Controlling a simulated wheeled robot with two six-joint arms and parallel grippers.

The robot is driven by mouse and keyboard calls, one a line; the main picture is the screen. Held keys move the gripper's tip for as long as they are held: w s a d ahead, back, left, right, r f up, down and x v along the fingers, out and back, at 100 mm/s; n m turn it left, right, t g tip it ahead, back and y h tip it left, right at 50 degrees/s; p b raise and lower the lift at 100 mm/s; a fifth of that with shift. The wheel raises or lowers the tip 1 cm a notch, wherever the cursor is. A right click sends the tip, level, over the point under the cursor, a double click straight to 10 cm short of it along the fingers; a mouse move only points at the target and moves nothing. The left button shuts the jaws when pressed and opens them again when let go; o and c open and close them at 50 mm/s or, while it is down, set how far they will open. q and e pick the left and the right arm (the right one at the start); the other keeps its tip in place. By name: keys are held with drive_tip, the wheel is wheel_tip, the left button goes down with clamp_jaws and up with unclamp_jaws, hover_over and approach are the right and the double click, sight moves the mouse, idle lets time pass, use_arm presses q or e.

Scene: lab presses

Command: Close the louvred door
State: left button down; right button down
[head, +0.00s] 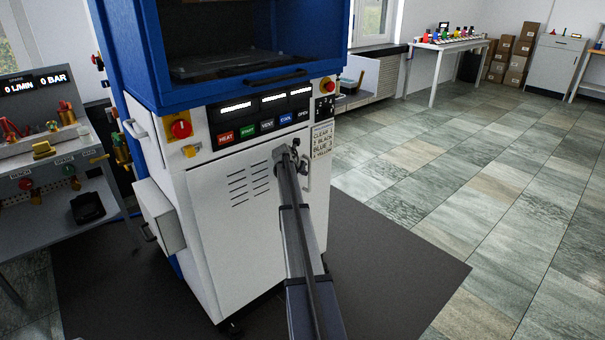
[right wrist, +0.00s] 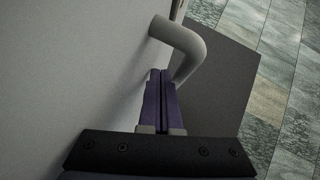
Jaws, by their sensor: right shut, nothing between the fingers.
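The louvred door (head: 233,245) is the white lower front panel of the blue and white press, with rows of dark slots. It looks flush or nearly flush with the cabinet front; I cannot tell whether a small gap is left. My right gripper (head: 288,158) is at the door's upper right, by its handle (head: 307,172). In the right wrist view the shut, empty fingers (right wrist: 160,78) point along the pale door face (right wrist: 70,70), beside the bent grey handle (right wrist: 183,50). The fingers are not around the handle; contact is unclear. My left gripper is out of view.
Above the door is a control panel (head: 215,139) with coloured buttons and a red knob (head: 181,129). A grey bench (head: 50,160) with gauges stands at left. A dark mat (head: 385,265) lies under the press; open tiled floor (head: 500,200) is at right.

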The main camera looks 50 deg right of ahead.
drive_tip(key=shift+w+r, duration=0.1)
drive_tip(key=shift+w, duration=0.3)
drive_tip(key=p+v, duration=0.5)
drive_tip(key=v, duration=0.2)
drive_tip(key=shift+s+a+r, duration=0.15)
drive_tip(key=shift+s+a, duration=0.15)
drive_tip(key=shift+s, duration=0.15)
drive_tip(key=shift+a, duration=0.1)
